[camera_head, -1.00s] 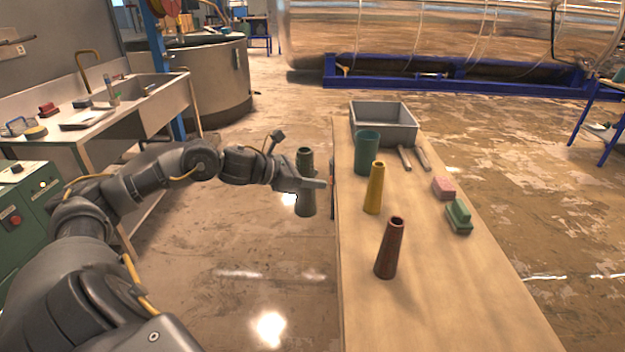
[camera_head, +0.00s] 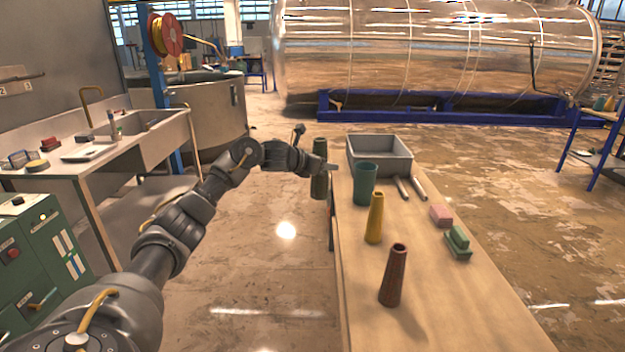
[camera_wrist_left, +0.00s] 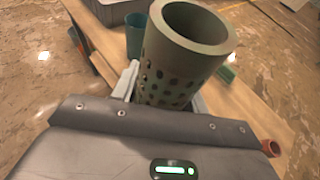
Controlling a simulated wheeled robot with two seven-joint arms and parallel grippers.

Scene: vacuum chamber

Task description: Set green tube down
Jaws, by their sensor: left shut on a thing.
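The olive-green tube (camera_head: 319,184) is upright in my left gripper (camera_head: 326,167), just left of the table's far left edge in the head view. In the left wrist view the tube (camera_wrist_left: 183,55) shows its open round mouth and a wall dotted with dark holes, between the two fingers (camera_wrist_left: 160,90). Its lower end is hidden there by the gripper body. The gripper is shut on it. My right gripper is in neither view.
The wooden table (camera_head: 440,310) carries a grey bin (camera_head: 380,157), a teal cup (camera_head: 364,184), a yellow cone (camera_head: 375,218), a dark red cone (camera_head: 394,276), two grey rods (camera_head: 403,187), a pink block (camera_head: 441,215) and a green block (camera_head: 458,242). The table's near right part is bare.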

